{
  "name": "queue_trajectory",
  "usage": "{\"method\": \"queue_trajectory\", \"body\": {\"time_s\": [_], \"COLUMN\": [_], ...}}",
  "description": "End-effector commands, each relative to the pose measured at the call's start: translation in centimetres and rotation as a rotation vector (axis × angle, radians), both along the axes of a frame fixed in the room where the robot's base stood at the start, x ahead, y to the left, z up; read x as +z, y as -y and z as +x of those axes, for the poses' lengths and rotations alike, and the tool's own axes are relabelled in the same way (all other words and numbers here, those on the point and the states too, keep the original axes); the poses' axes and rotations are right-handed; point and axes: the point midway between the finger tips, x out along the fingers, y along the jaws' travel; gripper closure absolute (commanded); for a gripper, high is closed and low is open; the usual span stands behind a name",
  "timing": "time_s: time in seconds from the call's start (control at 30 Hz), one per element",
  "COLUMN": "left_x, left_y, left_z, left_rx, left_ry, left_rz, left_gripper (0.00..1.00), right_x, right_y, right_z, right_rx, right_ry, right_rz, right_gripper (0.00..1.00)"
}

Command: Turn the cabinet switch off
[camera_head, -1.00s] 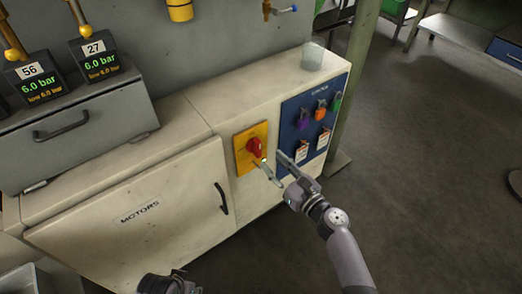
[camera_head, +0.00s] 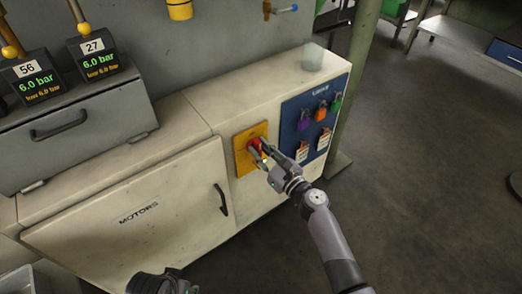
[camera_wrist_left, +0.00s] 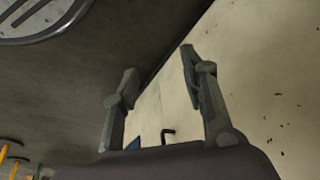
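The cabinet switch is a red rotary knob (camera_head: 253,145) on a yellow plate (camera_head: 244,160), on the front of the cream cabinet (camera_head: 180,190). My right gripper (camera_head: 260,153) is at the knob, its fingers overlapping the knob's lower right side. The gripper hides part of the knob, so I cannot tell whether the fingers are closed on it or how the knob is turned. My left gripper (camera_wrist_left: 158,85) is open and empty in the left wrist view, with its fingers apart. At the bottom of the head view only a dark part of my left arm shows.
A blue lockout board (camera_head: 290,125) with coloured padlocks and tags is just right of the switch. A clear cup (camera_head: 312,57) stands on the cabinet top. A door labelled MOTORS, with a black handle (camera_head: 221,199), is to the left.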

Motion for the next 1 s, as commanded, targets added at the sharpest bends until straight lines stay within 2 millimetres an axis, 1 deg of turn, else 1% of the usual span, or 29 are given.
{"method": "queue_trajectory", "body": {"time_s": [0.03,0.3,0.77,0.8,0.9,1.0], "left_x": [0.0,0.0,-0.1,0.0,1.8,3.0], "left_y": [0.0,0.0,0.0,0.0,0.0,-0.1], "left_z": [0.0,0.0,-0.1,-0.1,-0.2,-0.4], "left_rx": [0.0,0.0,0.0,0.0,0.0,0.001], "left_ry": [0.0,0.0,-0.004,-0.003,0.013,0.02], "left_rz": [0.0,0.0,0.001,0.001,-0.001,-0.002], "left_gripper": [0.6,0.6,0.6,0.6,0.6,0.6], "right_x": [0.0,0.0,-0.1,-0.2,-0.2,-0.2], "right_y": [0.0,0.0,0.0,0.0,0.0,-0.1], "right_z": [0.0,0.0,0.0,-0.1,-0.1,-0.1], "right_rx": [0.0,0.0,0.0,0.0,0.0,0.0], "right_ry": [0.0,0.0,0.019,0.027,0.055,0.095], "right_rz": [0.0,0.0,-0.027,-0.039,-0.077,-0.131], "right_gripper": [0.83,1.0,1.0,1.0,1.0,1.0]}}
